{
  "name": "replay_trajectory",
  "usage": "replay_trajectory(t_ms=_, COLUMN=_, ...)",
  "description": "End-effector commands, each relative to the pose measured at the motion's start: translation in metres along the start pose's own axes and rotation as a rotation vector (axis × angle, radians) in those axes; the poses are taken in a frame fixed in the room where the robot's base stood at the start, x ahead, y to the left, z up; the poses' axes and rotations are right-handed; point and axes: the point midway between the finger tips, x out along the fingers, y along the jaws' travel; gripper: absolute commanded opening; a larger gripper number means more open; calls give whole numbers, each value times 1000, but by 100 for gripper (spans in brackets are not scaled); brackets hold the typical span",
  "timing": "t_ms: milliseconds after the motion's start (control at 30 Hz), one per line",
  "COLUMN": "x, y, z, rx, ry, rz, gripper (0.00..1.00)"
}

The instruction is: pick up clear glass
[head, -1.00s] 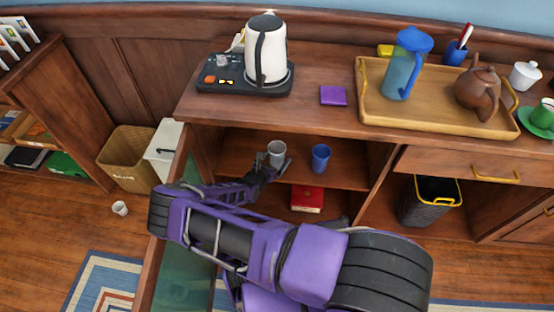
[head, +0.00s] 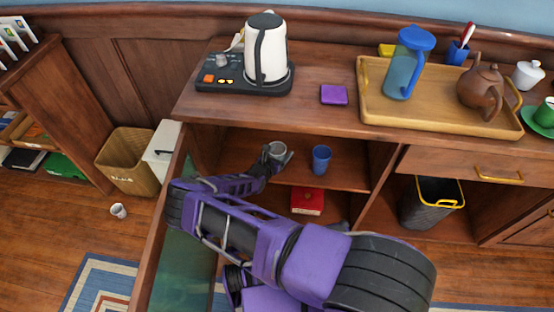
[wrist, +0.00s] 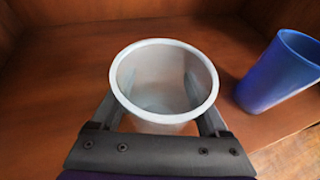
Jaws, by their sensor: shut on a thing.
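The clear glass (wrist: 164,84) is a pale, see-through cup in the middle of the wrist view, with its open rim facing up toward the camera. My gripper (wrist: 163,115) has one finger on each side of it and is shut on it. In the head view the glass (head: 275,150) looks grey and tilted at the left part of the open cabinet shelf, with my gripper (head: 272,163) at it. I cannot tell whether its base touches the shelf.
A blue cup (head: 321,158) stands right of the glass, also in the wrist view (wrist: 281,72). A red box (head: 307,201) lies below the shelf (head: 345,177). The open cabinet door (head: 165,235) is left of my arm. The counter (head: 325,65) overhangs the shelf.

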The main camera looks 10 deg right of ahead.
Motion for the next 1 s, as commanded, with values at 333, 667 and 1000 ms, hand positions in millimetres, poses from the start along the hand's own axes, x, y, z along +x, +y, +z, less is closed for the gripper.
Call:
replay_trajectory(t_ms=333, x=0, y=0, z=0, rx=0, ry=-1, rz=0, gripper=9)
replay_trajectory(t_ms=667, x=-16, y=1, z=40, rx=2, ry=-2, rz=0, gripper=9)
replay_trajectory(t_ms=1000, x=-37, y=0, z=89, rx=0, ry=0, rz=0, gripper=9)
